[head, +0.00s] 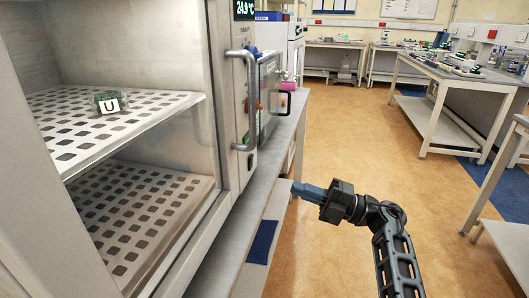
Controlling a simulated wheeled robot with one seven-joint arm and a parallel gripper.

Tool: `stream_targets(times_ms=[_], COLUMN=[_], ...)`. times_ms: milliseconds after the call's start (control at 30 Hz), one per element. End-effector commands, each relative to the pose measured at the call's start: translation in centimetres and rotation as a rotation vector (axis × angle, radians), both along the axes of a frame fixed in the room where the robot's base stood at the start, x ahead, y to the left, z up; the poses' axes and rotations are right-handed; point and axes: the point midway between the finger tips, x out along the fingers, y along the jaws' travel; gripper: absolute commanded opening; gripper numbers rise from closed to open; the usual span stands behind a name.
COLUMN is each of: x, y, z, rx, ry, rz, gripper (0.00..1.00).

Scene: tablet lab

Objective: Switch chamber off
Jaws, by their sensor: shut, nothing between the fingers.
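The chamber (217,120) stands at the left, a large metal cabinet with perforated shelves seen inside. A small item marked "U" (108,104) sits on the upper shelf. My gripper (296,188) is shut and empty. It points left, in front of the bench edge and below and right of the handle, apart from the chamber. I cannot make out a power switch clearly.
The chamber stands on a grey bench (262,165). Another white machine with a dark handle (281,98) stands just beyond it. Lab tables (447,85) with equipment line the right and back. The tan floor (350,130) between them is clear.

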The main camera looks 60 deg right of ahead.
Motion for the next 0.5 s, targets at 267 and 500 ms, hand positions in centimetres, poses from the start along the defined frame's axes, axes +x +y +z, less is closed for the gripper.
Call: stream_targets(times_ms=[267,500], x=[-1.5,-1.7], y=[-5.3,-5.8], z=[1.5,1.5], rx=[-0.080,-0.087], ry=[0.092,0.103], rz=[-0.021,-0.021], gripper=[0.00,0.00])
